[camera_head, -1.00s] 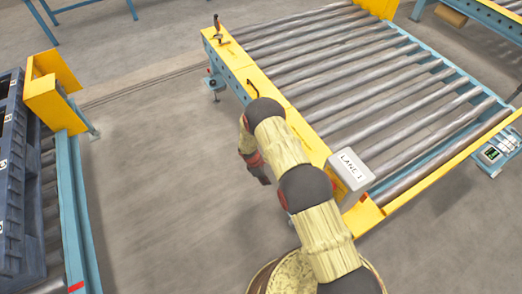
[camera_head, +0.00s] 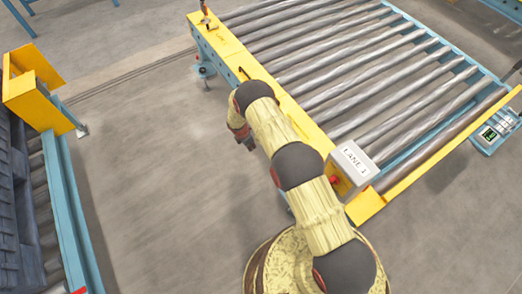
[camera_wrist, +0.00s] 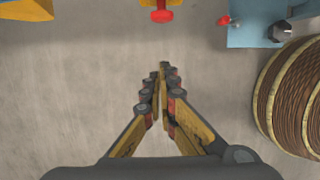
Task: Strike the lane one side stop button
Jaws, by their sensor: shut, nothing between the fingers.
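The lane one conveyor has a white box labelled LANE 1 (camera_head: 355,163) at its near corner. A red stop button (camera_head: 335,181) sticks out from the left side of this box, partly shown beside my arm. In the wrist view a red mushroom-shaped button (camera_wrist: 162,15) is at the top middle, beyond my fingertips and apart from them. My gripper (camera_head: 246,143) hangs left of the conveyor's yellow side rail, over open floor. In the wrist view my gripper (camera_wrist: 160,78) is shut with its fingertips together and empty.
The yellow side rail (camera_head: 225,55) runs along the roller conveyor. Another conveyor (camera_head: 67,215) with a dark pallet (camera_head: 12,200) stands left. Bare floor lies between.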

